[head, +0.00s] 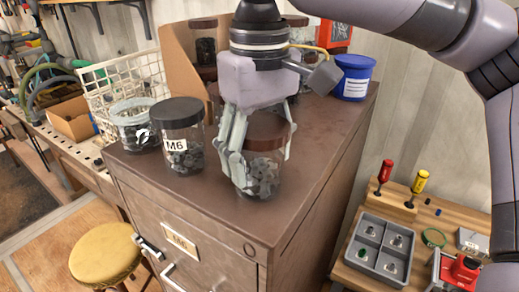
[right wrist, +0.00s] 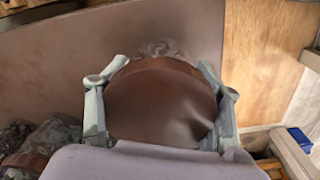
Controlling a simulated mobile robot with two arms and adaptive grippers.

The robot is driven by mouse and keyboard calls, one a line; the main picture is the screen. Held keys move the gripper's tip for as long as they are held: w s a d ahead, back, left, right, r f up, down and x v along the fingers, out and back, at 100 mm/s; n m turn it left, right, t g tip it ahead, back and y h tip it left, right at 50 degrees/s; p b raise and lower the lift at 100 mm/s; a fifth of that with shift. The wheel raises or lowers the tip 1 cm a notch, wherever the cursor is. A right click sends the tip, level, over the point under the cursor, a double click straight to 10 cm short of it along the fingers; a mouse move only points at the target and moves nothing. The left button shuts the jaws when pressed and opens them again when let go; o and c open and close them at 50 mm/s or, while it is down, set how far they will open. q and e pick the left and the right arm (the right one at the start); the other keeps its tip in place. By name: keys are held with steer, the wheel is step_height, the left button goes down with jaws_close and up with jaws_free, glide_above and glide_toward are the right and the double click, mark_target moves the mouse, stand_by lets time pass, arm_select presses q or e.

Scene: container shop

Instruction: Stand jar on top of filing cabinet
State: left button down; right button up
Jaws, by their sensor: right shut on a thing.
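A clear jar (head: 265,178) with a brown lid (head: 268,130) and grey metal pieces inside is upright over the filing cabinet's brown top (head: 215,210), near its front edge. Its base looks at or very close to the surface; I cannot tell for sure whether it touches. My right gripper (head: 262,160) comes down from above and is shut on this jar, one finger on each side. In the right wrist view the brown lid (right wrist: 160,100) fills the space between the fingers. My left gripper is not in view.
A black-lidded jar labelled M6 (head: 183,147) and a clear tub (head: 134,127) stand left on the cabinet top. A cardboard holder (head: 175,58), more brown-lidded jars and a blue tub (head: 353,78) stand at the back. The front right of the top is clear.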

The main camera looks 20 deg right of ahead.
steer(key=o, duration=1.1)
steer(key=shift+s, duration=0.1)
steer(key=o, duration=0.5)
steer(key=shift+c, duration=0.2)
step_height(320, 180, up, 12)
steer(key=shift+r+p, duration=0.1)
steer(key=shift+p, duration=0.4)
